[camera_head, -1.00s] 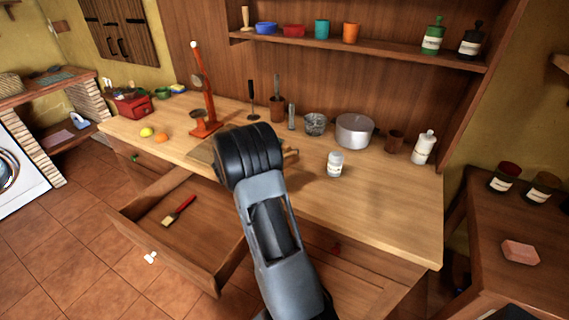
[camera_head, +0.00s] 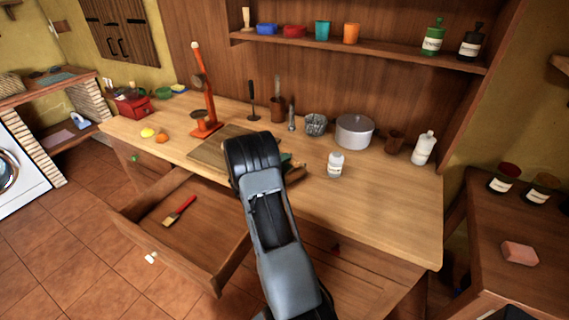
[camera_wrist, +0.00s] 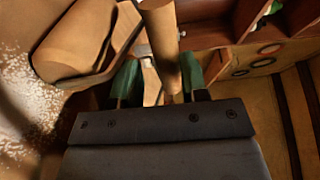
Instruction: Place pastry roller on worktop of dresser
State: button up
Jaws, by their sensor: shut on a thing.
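My gripper (camera_wrist: 158,76) is shut on the pastry roller. In the wrist view, the wooden pastry roller (camera_wrist: 78,38) shows as a thick cylinder at upper left and a narrower wooden part between the green fingers. In the head view, my forearm hides most of the gripper. A brown wooden part of the roller (camera_head: 296,172) shows just right of the wrist, over the front of the dresser's worktop (camera_head: 375,200). I cannot tell whether the roller touches the worktop.
A wooden board (camera_head: 208,152) lies left of my wrist. A white-labelled jar (camera_head: 335,165) and a lidded pot (camera_head: 354,132) stand to the right. An open drawer (camera_head: 222,235) with a red-handled brush (camera_head: 179,210) juts out below. The worktop's front right is clear.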

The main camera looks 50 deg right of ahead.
jog(key=shift+s+a+f, duration=0.1)
jog(key=shift+f, duration=0.6)
jog(key=o, duration=1.1)
jog(key=shift+f, duration=0.15)
jog(key=shift+c, duration=0.2)
jog(key=shift+r, duration=0.2)
